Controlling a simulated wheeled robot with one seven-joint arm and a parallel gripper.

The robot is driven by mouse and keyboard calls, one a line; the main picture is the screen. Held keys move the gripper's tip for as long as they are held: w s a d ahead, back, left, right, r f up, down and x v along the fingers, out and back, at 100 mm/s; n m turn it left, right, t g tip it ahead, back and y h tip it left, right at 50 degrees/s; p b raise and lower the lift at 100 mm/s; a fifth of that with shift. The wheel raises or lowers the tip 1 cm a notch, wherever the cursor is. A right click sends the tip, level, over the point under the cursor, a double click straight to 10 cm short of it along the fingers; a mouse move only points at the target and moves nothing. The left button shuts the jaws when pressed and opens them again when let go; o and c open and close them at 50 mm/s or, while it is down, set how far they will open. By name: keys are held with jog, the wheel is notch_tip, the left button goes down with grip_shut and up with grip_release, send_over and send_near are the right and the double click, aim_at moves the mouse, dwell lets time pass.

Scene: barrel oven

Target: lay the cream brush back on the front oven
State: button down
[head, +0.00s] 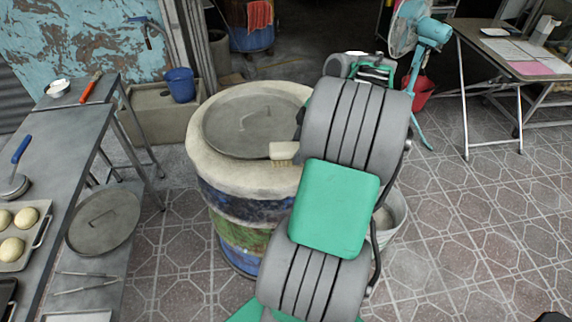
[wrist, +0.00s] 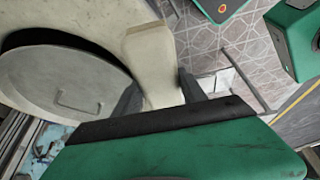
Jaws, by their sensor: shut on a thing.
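The front oven (head: 250,187) is a painted barrel with a thick cream rim and a grey round lid (head: 235,118) on top. The cream brush (head: 284,151) shows at the oven rim's right side in the head view, partly hidden by my arm. In the wrist view the cream brush (wrist: 150,45) sticks out between the fingers of my gripper (wrist: 160,88), which is shut on it. Behind it lie the oven's pale rim (wrist: 28,97) and the lid (wrist: 85,80). I cannot tell whether the brush touches the rim. My gripper is hidden behind my arm in the head view.
A steel table (head: 62,150) with buns on a tray (head: 22,232) stands left. A second barrel (head: 252,38) with a red cloth is at the back. A blue bucket (head: 180,84), a teal fan (head: 428,45) and a papers table (head: 500,55) stand around.

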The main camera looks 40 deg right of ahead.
jog(key=w+f, duration=0.1)
jog(key=f, duration=0.1)
jog(key=w+a+f, duration=0.1)
jog(key=f, duration=0.1)
jog(key=w+f, duration=0.1)
jog(key=f, duration=0.1)
jog(key=shift+w+a+f, duration=0.15)
jog(key=shift+f, duration=0.55)
jog(key=shift+f, duration=0.1)
jog(key=c, duration=0.6)
grip_release()
jog(key=shift+c, duration=0.2)
